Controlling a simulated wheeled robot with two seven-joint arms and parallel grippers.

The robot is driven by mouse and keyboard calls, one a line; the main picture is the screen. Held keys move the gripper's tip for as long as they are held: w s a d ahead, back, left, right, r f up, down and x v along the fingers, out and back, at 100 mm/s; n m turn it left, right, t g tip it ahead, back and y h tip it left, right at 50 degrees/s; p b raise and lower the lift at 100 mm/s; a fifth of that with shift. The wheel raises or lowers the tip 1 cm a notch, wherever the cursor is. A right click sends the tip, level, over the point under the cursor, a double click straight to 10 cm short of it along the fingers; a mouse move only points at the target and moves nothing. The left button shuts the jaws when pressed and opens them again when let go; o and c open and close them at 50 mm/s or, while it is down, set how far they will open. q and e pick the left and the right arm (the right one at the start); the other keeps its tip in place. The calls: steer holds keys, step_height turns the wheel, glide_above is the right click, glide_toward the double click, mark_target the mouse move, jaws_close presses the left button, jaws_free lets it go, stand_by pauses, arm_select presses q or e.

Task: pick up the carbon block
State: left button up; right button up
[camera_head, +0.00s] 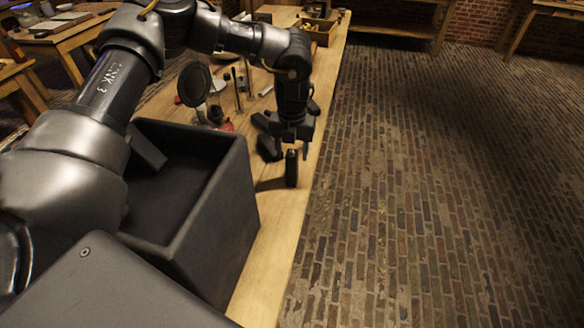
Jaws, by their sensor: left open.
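My left gripper (294,148) points down over the right edge of the wooden workbench. Its jaws are open. A small dark upright block (291,169), which looks like the carbon block, stands on the bench right under the gripper, at or between the fingertips. I cannot tell whether the fingers touch it. Another dark piece (268,148) sits just left of the gripper, partly hidden by it. My right gripper is not in view.
A large black open box (228,205) stands on the wooden bench (268,228) in front, with a dark slab (147,146) inside. A round dark disc (195,84) and several small items stand behind it. Brick floor lies clear to the right.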

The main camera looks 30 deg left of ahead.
mark_target(292, 164)
arm_select(q)
steer(key=shift+s+f, duration=0.1)
steer(key=shift+f, duration=0.3)
step_height(292, 164, down, 4)
steer(key=shift+r+p, duration=0.2)
steer(key=shift+p, duration=0.5)
steer(key=shift+f, duration=0.4)
jaws_close()
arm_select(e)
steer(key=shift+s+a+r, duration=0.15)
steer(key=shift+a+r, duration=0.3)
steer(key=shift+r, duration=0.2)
